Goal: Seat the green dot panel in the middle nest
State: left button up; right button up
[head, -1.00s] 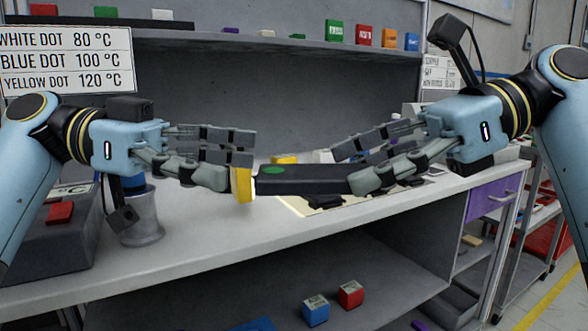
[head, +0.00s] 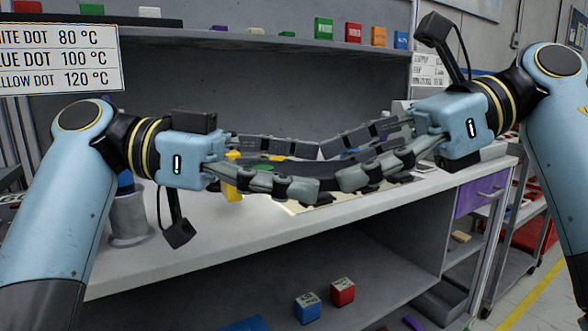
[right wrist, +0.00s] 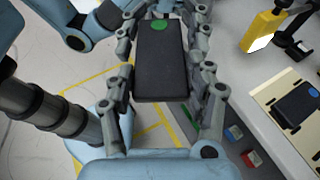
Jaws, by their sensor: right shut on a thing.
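The green dot panel (head: 290,168) is a dark, flat, oblong block with a green disc near its left end. It is held in the air over the front of the bench. My right gripper (head: 332,167) is shut on it, with fingers along both long sides in the right wrist view (right wrist: 162,60). My left gripper (head: 314,170) has its spread fingers around the dot end, with no clear grip visible. A cream board (head: 292,207) lies on the bench behind, mostly hidden. In the right wrist view it holds a dark panel with a blue dot (right wrist: 300,104). I cannot make out the middle nest.
A yellow upright object (head: 233,188) stands on the bench behind my left gripper. A grey cup (head: 130,220) is at left. A temperature sign (head: 60,58) is at upper left. Small blocks (head: 324,28) line the shelf above. The bench front is clear.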

pick_arm(q)
jog(key=c, duration=0.9)
pick_arm(e)
jog(key=shift+o, duration=0.2)
jog(key=shift+s, duration=0.1)
jog(key=o, duration=1.3)
jog(key=shift+c, duration=0.2)
